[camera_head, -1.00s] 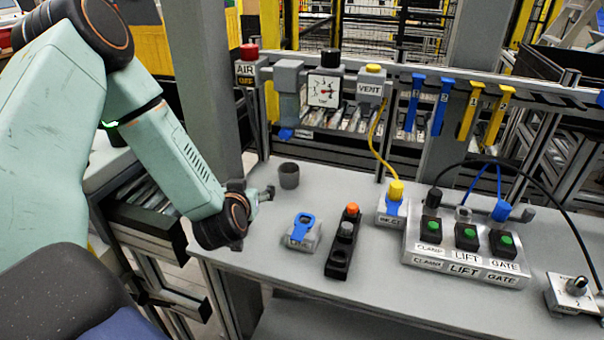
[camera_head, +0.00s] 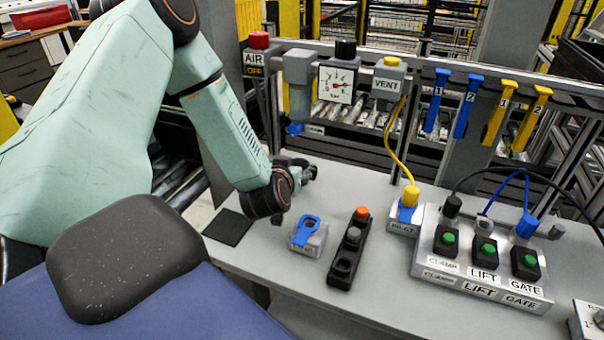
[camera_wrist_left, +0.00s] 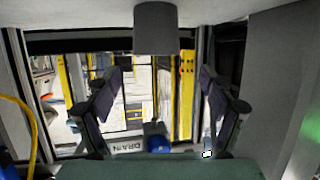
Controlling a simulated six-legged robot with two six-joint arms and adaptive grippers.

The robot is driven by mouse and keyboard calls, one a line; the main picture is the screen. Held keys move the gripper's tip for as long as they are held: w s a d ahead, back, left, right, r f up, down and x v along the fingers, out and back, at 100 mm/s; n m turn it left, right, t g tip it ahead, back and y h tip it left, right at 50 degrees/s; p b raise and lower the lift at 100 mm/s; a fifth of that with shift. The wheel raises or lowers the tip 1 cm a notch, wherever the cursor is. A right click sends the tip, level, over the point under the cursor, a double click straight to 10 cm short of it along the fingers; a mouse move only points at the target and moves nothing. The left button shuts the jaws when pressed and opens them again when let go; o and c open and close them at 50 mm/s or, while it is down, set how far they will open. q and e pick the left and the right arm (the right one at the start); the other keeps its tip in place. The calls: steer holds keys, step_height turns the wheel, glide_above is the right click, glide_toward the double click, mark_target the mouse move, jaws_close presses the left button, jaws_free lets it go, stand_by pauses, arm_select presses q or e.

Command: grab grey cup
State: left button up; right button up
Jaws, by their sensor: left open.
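The grey cup (camera_wrist_left: 156,28) shows in the left wrist view at top centre, upside down in that picture, against the pale tabletop. My left gripper (camera_wrist_left: 160,88) is open, with one dark finger on each side of the picture and the cup lined up with the gap between them. I cannot tell whether the cup is within the fingers' reach. In the head view my left gripper (camera_head: 309,173) is low over the back left of the table, and the cup is hidden behind the gripper and wrist. My right gripper is not in view.
On the grey table (camera_head: 385,265) stand a small block with a blue ring (camera_head: 306,236), a black button strip (camera_head: 348,250) and a CLAMP/LIFT/GATE box (camera_head: 480,268). A rail with an AIR box (camera_head: 256,62), gauge (camera_head: 338,85) and VENT block (camera_head: 388,82) runs behind.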

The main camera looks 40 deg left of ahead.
mark_target(300, 162)
arm_select(q)
steer(key=x, duration=0.2)
steer(key=f+b+x, duration=0.1)
steer(key=x, duration=0.2)
steer(key=shift+d, duration=0.2)
steer(key=shift+w, duration=0.2)
steer(key=shift+r, duration=0.15)
